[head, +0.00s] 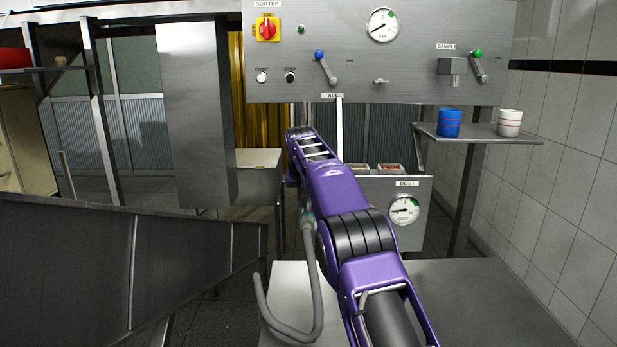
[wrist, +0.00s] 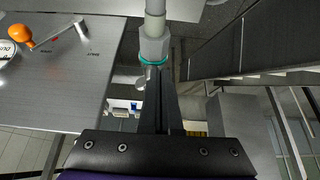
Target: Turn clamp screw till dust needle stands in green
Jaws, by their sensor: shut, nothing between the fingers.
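The dust gauge (head: 404,209) sits on a grey panel under a DUST label in the head view. Its needle points left, and a green mark is at the upper right of the dial. In the wrist view my gripper (wrist: 159,74) is shut, its dark fingers together and holding nothing. Their tips are just below a pale hex fitting (wrist: 153,47) with a teal ring; I cannot tell whether they touch. I cannot make out the clamp screw for certain. In the head view my purple arm hides my gripper.
A control panel (head: 352,75) with levers and a second gauge (head: 383,24) is above. A blue cup (head: 449,122) and a white cup (head: 509,122) stand on a shelf (head: 480,136) at right. An orange-knobbed lever (wrist: 46,39) shows in the wrist view. A steel chute (head: 95,265) fills the left.

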